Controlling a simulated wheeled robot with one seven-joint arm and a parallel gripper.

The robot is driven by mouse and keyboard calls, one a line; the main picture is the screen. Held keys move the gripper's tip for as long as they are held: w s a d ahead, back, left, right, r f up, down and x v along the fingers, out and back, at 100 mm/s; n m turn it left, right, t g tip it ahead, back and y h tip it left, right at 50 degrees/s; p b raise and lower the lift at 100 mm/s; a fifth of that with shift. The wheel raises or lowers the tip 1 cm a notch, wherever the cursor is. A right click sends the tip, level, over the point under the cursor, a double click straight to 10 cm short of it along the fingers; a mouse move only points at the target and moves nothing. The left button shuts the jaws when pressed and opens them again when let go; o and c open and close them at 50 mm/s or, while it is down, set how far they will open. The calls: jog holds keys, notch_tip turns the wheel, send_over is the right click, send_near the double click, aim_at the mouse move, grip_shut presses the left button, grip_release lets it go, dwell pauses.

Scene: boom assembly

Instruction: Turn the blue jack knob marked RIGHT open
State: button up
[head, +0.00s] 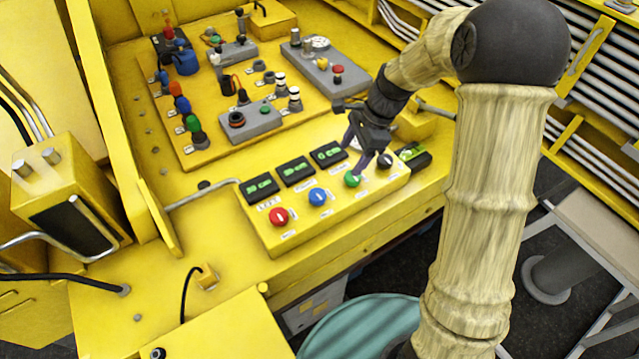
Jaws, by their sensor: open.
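The yellow control box (255,219) carries a row of four round knobs: red (279,216), blue (317,197), green (352,179) and dark (385,160). The blue knob is second from the left, with a pale pointer mark on its face. The label by the red knob seems to read LEFT; the label by the blue knob is too small to read. My gripper (356,161) is open, with its dark fingers pointing down close to the green knob, to the right of the blue one. I cannot tell whether a finger touches the green knob.
Three black displays with green digits stand behind the knobs, the nearest to my gripper being the right one (328,154). A black and green device (414,156) sits at the box's right end. A panel of several switches and buttons (225,158) lies behind.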

aim_at(318, 194)
jog(key=shift+w+a+r+m+y, duration=0.15)
jog(key=shift+w+a+m+y, duration=0.15)
jog(key=shift+w+a+m, duration=0.35)
jog(key=shift+s, duration=0.1)
jog(key=shift+a, duration=0.1)
jog(key=p+x, duration=0.5)
jog(key=x, duration=1.2)
jog(key=shift+s, duration=0.15)
jog(key=c, duration=1)
